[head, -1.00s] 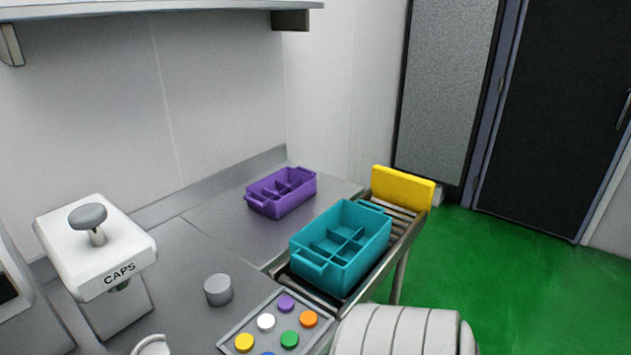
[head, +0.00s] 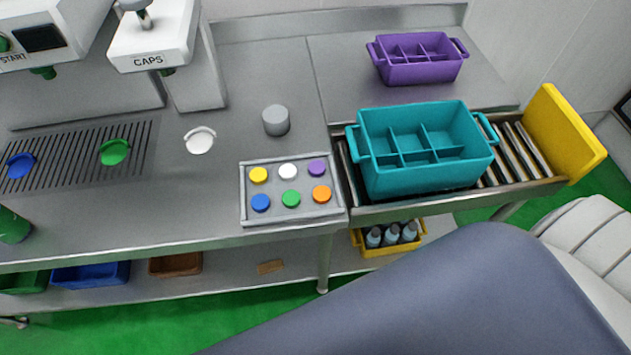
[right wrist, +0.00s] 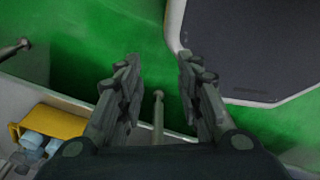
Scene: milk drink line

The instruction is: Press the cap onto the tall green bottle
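A dark green cylinder (head: 12,226) is cut off by the left edge of the head view; it may be the tall green bottle, but its top and full height cannot be told. A white press marked CAPS (head: 150,42) stands at the back left of the counter. A tray (head: 244,202) holds several coloured caps, including a green cap (head: 290,198). My right gripper (right wrist: 160,75) shows in the right wrist view with its fingers apart and nothing between them, above the green floor. My left gripper is not in view.
Blue (head: 21,165), green (head: 114,152) and white (head: 199,140) round pieces lie on the left of the counter. A grey cylinder (head: 276,121) stands behind the tray. A teal crate (head: 420,175) sits on the rollers, a purple crate (head: 419,73) behind.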

